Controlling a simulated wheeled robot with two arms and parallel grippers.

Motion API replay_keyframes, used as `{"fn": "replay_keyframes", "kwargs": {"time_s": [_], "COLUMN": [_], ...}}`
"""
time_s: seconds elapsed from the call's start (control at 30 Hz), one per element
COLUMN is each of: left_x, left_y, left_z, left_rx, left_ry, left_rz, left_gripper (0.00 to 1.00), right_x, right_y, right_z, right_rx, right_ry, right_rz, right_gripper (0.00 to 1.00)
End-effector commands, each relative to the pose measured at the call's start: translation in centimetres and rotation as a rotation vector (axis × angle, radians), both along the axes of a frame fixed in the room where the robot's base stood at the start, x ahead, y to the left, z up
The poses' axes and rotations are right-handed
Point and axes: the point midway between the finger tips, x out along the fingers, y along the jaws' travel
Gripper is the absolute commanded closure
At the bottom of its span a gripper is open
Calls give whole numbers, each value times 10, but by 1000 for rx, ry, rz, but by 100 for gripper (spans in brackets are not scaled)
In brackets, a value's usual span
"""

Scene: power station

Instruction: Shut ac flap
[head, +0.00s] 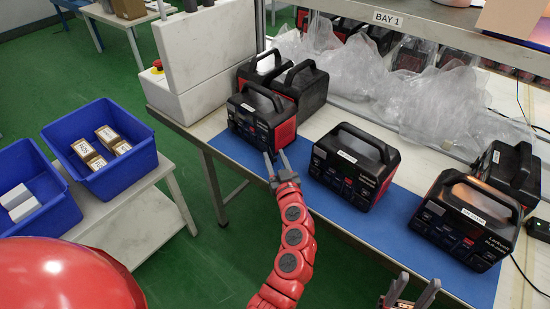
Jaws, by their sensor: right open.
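Black-and-red power stations with carry handles stand on the blue mat (323,196): a left one (250,116), a middle one (345,175) and a right one (455,232). Their fronts carry small sockets and panels; I cannot make out which part is the AC flap or whether it is open. My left gripper (275,155) is just in front of the left station's lower right front, fingers apart with nothing visible between them. I cannot tell if it touches the station. My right gripper (418,284) is open and empty at the bottom edge, in front of the right station.
More stations (301,88) stand behind the left one, and another (513,170) at the right. Clear plastic wrap (350,70) lies along the back under the BAY 1 shelf. A white box unit (205,45) stands left. Blue bins (125,172) sit on a side table.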

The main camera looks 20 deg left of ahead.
Motion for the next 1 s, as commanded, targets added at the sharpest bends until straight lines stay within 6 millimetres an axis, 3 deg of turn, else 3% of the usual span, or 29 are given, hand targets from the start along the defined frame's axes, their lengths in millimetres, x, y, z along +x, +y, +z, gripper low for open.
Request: {"fn": "replay_keyframes", "kwargs": {"time_s": [0.03, 0.23, 0.67, 1.0], "left_x": [0, 0, 0, -7], "left_y": [0, 0, 0, 9], "left_z": [0, 0, 2, 8], "left_rx": [0, 0, 1, 0], "left_ry": [0, 0, 0, 0], "left_rz": [0, -1, -22, -197], "left_gripper": [66, 100, 100, 100], "right_x": [0, 0, 0, 0], "right_y": [0, 0, 0, 0], "right_z": [0, 0, 4, 37], "right_rx": [0, 0, 0, 0], "right_ry": [0, 0, 0, 0], "right_rz": [0, 0, 0, 0], "right_gripper": [50, 50, 50, 50]}}
